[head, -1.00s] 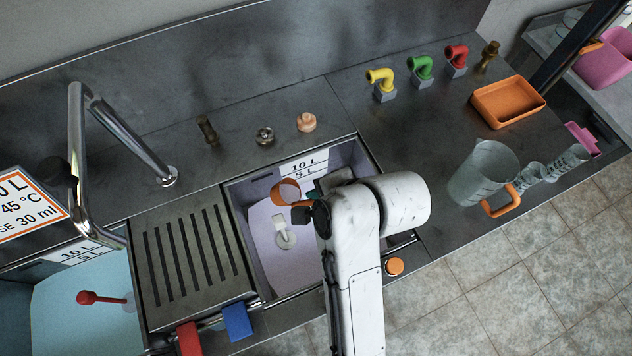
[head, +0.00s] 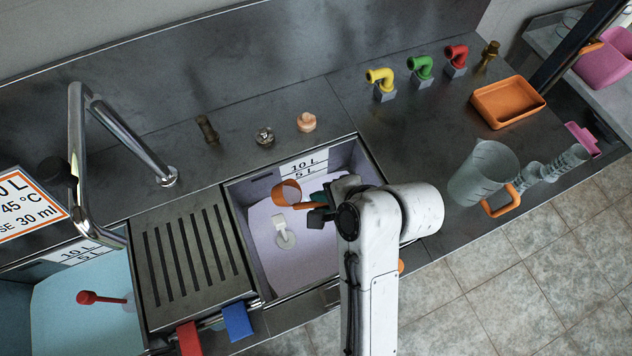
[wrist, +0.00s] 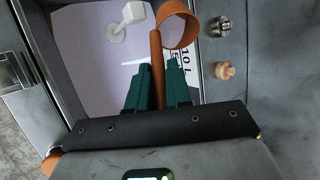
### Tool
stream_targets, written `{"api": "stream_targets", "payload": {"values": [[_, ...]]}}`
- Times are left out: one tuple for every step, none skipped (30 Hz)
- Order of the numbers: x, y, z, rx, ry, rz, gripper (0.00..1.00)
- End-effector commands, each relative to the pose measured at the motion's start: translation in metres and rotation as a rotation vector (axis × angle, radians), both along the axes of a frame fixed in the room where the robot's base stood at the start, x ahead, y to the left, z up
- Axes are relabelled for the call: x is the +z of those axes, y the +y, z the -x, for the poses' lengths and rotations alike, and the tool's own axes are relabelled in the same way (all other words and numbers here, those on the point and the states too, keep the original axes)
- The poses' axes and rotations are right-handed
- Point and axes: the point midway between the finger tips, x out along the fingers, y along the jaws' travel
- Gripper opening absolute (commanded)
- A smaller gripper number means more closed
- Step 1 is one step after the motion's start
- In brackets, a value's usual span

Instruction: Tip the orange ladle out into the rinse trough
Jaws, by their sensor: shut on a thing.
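My gripper (wrist: 151,88) is shut on the handle of the orange ladle (wrist: 178,27), with the handle between its green fingers in the wrist view. In the head view the ladle (head: 286,193) is held out to the left of the gripper (head: 322,203), above a lavender trough (head: 265,270). Its round bowl is over the trough's inside, near the back wall. I cannot tell what is in the bowl. The trough has a white fitting (head: 284,236) inside and 5 L and 10 L marks on its back wall. No label names it as the rinse trough.
A slotted drainboard (head: 190,255) lies left of the lavender trough. Further left is a blue trough (head: 75,315) with a red-topped piece (head: 88,297). A tall faucet (head: 75,150) stands behind. To the right are a clear jug (head: 482,172) and an orange tray (head: 508,103).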

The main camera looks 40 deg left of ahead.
Motion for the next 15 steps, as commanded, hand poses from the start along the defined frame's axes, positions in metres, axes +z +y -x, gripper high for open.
{"api": "stream_targets", "payload": {"values": [[-0.0009,-0.0004,-0.0004,-0.001,0.003,-0.005,0.0],[-0.0025,-0.0005,-0.0005,0.0,0.006,-0.008,0.0],[-0.0034,-0.0007,-0.0006,0.0,0.008,-0.011,0.0],[-0.0041,-0.0008,-0.0008,-0.001,0.01,-0.014,0.0],[-0.0045,-0.001,-0.0009,0.0,0.012,-0.017,0.0],[-0.0051,-0.0013,-0.0012,-0.001,0.015,-0.019,0.0],[-0.0055,-0.0014,-0.0013,-0.001,0.017,-0.022,0.0],[-0.006,-0.0015,-0.0014,0.0,0.019,-0.025,0.0],[-0.0066,-0.0017,-0.0015,-0.001,0.022,-0.028,0.0],[-0.0071,-0.0018,-0.0014,0.0,0.024,-0.031,0.0],[-0.0075,-0.002,-0.0016,0.001,0.026,-0.034,0.0],[-0.0083,-0.0022,-0.0018,-0.001,0.028,-0.037,0.0],[-0.0087,-0.0023,-0.002,0.0,0.031,-0.04,0.0],[-0.0092,-0.0026,-0.0022,-0.001,0.032,-0.043,0.0],[-0.0098,-0.0029,-0.0023,-0.001,0.035,-0.046,0.0]]}}
